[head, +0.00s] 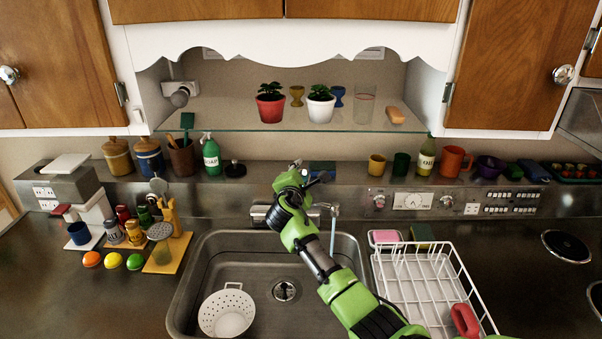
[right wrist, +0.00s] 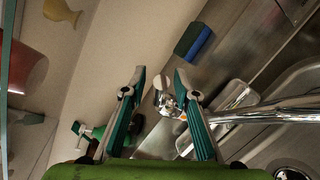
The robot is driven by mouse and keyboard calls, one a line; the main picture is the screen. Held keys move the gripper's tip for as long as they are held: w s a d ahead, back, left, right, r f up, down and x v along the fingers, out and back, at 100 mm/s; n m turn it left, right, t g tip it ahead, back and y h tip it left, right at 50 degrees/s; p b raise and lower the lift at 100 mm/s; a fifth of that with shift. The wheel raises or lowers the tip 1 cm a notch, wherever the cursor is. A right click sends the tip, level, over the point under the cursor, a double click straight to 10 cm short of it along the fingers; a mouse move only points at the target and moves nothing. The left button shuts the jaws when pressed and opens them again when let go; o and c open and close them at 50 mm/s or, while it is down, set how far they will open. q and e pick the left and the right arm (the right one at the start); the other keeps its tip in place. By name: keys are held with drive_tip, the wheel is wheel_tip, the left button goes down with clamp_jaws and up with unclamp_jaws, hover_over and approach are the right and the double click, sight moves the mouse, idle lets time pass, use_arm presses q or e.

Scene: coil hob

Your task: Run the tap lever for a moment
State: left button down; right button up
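The chrome tap is mounted at the back of the sink (head: 205,262). In the head view my right arm hides much of it, and its spout (head: 334,210) shows just right of the arm. In the right wrist view the tap's spout (right wrist: 270,112) runs off to the right, and the tap lever's rounded chrome end (right wrist: 164,98) lies between the fingers, nearer the right one. My right gripper (head: 309,175) is open, its fingers (right wrist: 160,78) apart with nothing gripped. I cannot tell whether a finger touches the lever. My left gripper is not in view.
A white colander (head: 227,312) sits in the sink. A white dish rack (head: 425,290) stands right of it. A glass shelf (head: 235,125) with potted plants hangs above.

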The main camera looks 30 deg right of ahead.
drive_tip(key=shift+f, duration=0.1)
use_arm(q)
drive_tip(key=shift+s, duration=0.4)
use_arm(e)
drive_tip(key=v, duration=1.2)
